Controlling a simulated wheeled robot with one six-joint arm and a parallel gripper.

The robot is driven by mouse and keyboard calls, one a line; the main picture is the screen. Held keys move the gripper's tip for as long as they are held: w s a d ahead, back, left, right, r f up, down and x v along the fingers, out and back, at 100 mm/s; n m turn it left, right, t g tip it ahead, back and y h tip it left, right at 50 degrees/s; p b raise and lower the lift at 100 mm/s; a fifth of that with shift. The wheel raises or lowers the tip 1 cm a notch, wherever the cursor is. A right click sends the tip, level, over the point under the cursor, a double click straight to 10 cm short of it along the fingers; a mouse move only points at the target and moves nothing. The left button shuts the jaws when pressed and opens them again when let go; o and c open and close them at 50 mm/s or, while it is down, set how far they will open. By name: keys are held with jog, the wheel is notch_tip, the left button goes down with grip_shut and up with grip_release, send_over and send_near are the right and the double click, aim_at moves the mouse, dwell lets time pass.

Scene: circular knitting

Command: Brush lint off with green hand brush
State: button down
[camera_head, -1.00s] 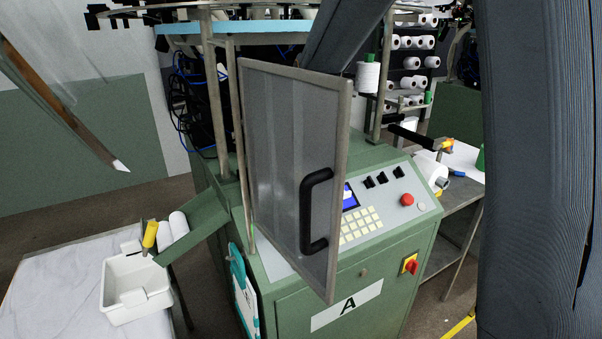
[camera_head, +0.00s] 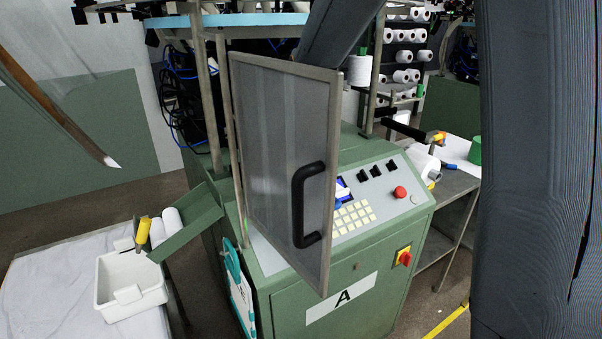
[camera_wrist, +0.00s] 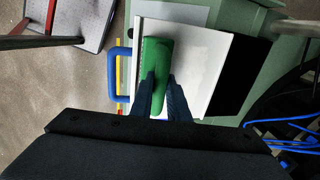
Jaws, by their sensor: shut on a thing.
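The green hand brush (camera_wrist: 157,52) is in the wrist view, between the two dark fingers of my gripper (camera_wrist: 160,77). My gripper is shut on it. The brush lies over a pale flat panel (camera_wrist: 197,65); I cannot tell whether it touches the panel. Its bristles are hidden, and I can make out no lint. In the head view my arm passes behind the grey mesh door (camera_head: 280,150), and my gripper and the brush are hidden there. The green knitting machine (camera_head: 365,265), marked A, stands in the middle.
The door's black handle (camera_head: 299,205) sticks out toward me. A control panel (camera_head: 385,195) is behind it. A white bin (camera_head: 125,303) stands on the left table. A side table (camera_head: 455,185) is at right. A blue handle (camera_wrist: 118,73) is left of the brush.

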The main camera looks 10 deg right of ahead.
jog(key=shift+w+a, duration=0.25)
jog(key=shift+w, duration=0.4)
jog(key=shift+w+a, duration=0.2)
jog(key=shift+w, duration=0.5)
jog(key=shift+w+a, duration=0.25)
jog(key=shift+w, duration=0.4)
jog(key=shift+w+a+f, duration=0.1)
jog(key=shift+w+a, duration=0.1)
jog(key=shift+w, duration=0.35)
jog(key=shift+w+a, duration=0.15)
jog(key=shift+w, duration=0.35)
